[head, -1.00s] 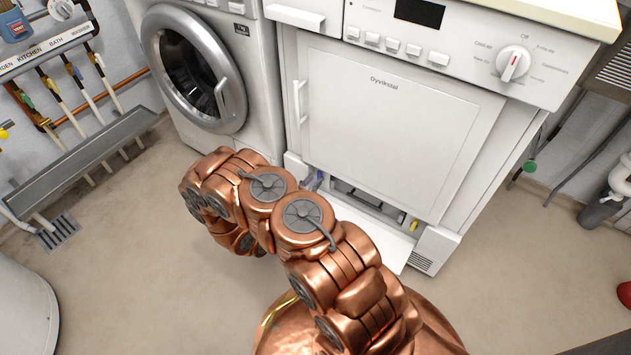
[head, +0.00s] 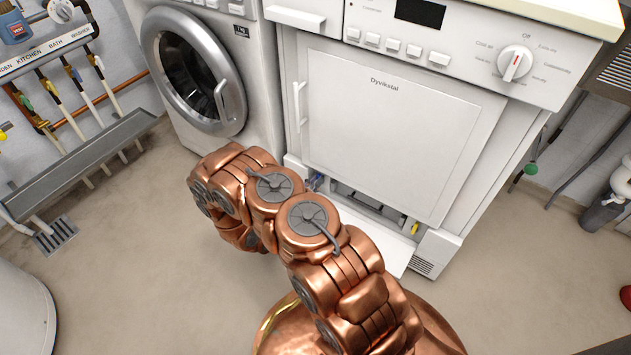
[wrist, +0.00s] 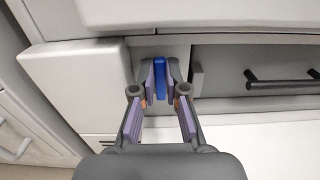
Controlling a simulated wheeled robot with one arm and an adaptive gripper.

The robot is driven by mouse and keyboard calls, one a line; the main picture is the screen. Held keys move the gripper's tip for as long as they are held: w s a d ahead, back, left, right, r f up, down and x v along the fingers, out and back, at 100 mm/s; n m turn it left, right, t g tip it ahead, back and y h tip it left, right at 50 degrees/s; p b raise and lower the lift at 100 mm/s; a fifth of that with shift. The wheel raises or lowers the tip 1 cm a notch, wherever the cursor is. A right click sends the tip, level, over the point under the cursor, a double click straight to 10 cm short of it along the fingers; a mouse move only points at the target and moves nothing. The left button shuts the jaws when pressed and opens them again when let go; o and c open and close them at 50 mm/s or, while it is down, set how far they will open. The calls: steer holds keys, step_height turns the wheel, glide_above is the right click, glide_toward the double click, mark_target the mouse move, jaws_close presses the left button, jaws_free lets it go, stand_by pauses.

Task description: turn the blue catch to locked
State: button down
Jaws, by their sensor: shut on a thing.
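The blue catch (wrist: 160,77) stands upright in the low opening at the base of the dryer, in the wrist view. My gripper (wrist: 160,80) has its two purple-padded fingers on either side of the catch and is shut on it. In the head view my arm hides most of the gripper and catch; only a small bluish bit (head: 314,181) shows beside the arm. Whether the catch stands at locked cannot be read.
The dryer (head: 390,125) has its bottom flap (head: 385,243) folded down. A dark handle (wrist: 280,82) lies right of the catch, and a yellow piece (head: 414,229) sits at the opening's right end. A washing machine (head: 195,75) stands left.

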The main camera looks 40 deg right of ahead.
mark_target(330, 185)
steer(key=shift+s+m+p, duration=0.15)
steer(key=shift+m+p, duration=0.15)
steer(key=shift+p, duration=0.05)
steer(key=m+p, duration=0.1)
steer(key=m, duration=0.1)
steer(key=shift+s+d+m+p, duration=0.2)
steer(key=shift+s+m+p, duration=0.15)
steer(key=shift+m+p, duration=0.05)
steer(key=m, duration=0.3)
steer(key=s+f+m, duration=0.1)
steer(key=m, duration=0.1)
steer(key=shift+s+d, duration=0.1)
steer(key=shift+d, duration=0.1)
steer(key=m+b, duration=0.1)
steer(key=m, duration=0.1)
steer(key=f+m+b, duration=0.1)
steer(key=m, duration=0.1)
steer(key=m+b, duration=0.1)
steer(key=shift+s+d+f+m, duration=0.15)
steer(key=shift+s+f+m, duration=0.1)
steer(key=shift+s+m, duration=0.15)
steer(key=shift+f+m+b, duration=0.2)
steer(key=shift+m+b, duration=0.25)
steer(key=shift+m, duration=0.45)
steer(key=shift+f+m+b, duration=0.2)
steer(key=shift+m+b, duration=0.25)
steer(key=shift+m, duration=0.45)
steer(key=c, duration=1.5)
jaws_free()
